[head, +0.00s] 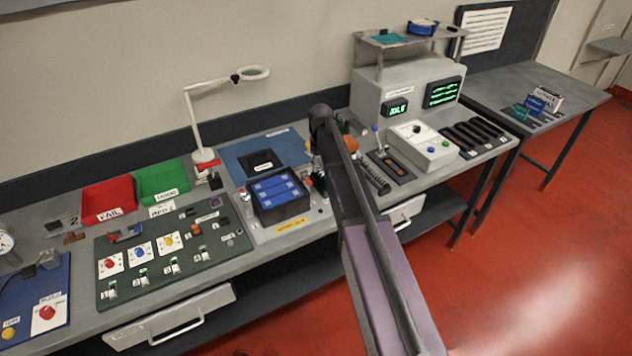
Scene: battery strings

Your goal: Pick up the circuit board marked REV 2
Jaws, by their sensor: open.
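No marking REV 2 can be read in the head view. A flat teal piece (390,38) lies on the raised shelf at the back, and small teal-green pieces (522,112) lie on the far right table. I cannot tell whether any of these is a circuit board. My arm rises from the bottom right across the middle of the view. My gripper cannot be made out, and the arm hides part of the bench behind it.
The bench holds a blue-celled battery tray (277,193), a dark switch panel (172,250), a red FAIL bin (108,200), a green bin (162,180), a lamp (192,110) and a grey instrument (408,88). A white control box (424,145) stands at right. The red floor is clear.

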